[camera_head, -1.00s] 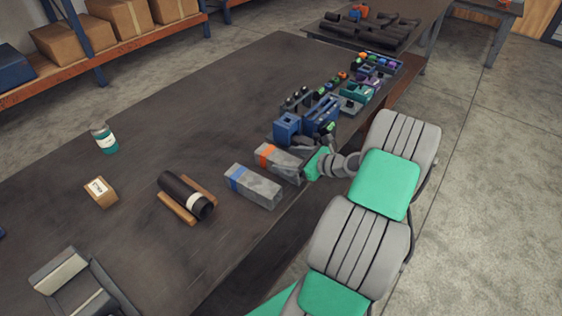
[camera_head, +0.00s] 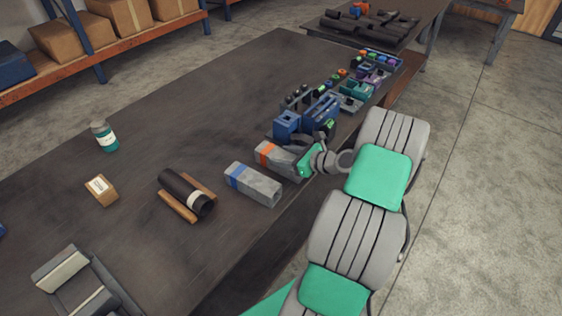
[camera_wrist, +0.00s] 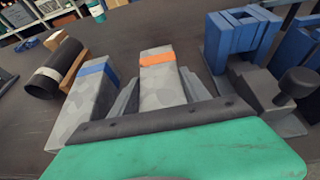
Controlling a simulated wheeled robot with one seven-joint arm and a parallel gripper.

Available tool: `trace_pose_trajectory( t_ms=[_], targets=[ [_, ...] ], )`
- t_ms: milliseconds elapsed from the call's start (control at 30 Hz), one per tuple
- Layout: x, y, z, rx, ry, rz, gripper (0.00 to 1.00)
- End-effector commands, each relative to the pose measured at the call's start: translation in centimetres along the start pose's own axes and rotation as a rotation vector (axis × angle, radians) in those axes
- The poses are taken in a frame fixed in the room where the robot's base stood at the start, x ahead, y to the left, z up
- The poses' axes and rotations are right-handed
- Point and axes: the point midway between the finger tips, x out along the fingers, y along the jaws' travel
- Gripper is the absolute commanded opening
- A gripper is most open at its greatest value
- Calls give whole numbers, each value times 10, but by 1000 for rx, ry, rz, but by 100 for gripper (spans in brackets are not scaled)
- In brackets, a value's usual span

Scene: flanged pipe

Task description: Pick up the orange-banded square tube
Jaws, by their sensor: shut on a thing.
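The orange-banded square tube (camera_head: 268,153) is grey with an orange band near its far end and lies on the dark table. In the wrist view the tube (camera_wrist: 161,85) sits between my two fingers. My gripper (camera_head: 294,164) is shut on it from the near right end; in the wrist view my gripper (camera_wrist: 160,98) has a finger along each side. I cannot tell whether the tube is clear of the table. The tube's near end is hidden behind the gripper body.
A blue-banded square tube (camera_head: 252,184) lies close on the left, apart from the held one. Blue fixtures (camera_head: 287,124) stand close on the right. A black pipe (camera_head: 185,192) rests on wooden blocks farther left. The table (camera_head: 200,110) behind is clear.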

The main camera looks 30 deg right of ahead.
Motion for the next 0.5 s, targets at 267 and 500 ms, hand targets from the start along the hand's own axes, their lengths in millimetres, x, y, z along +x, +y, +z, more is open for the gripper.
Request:
trace_pose_trajectory(
  t_ms=[267,500],
  targets=[
    [0,0,0,0,0,0,7],
    [0,0,0,0,0,0,0]
  ],
)
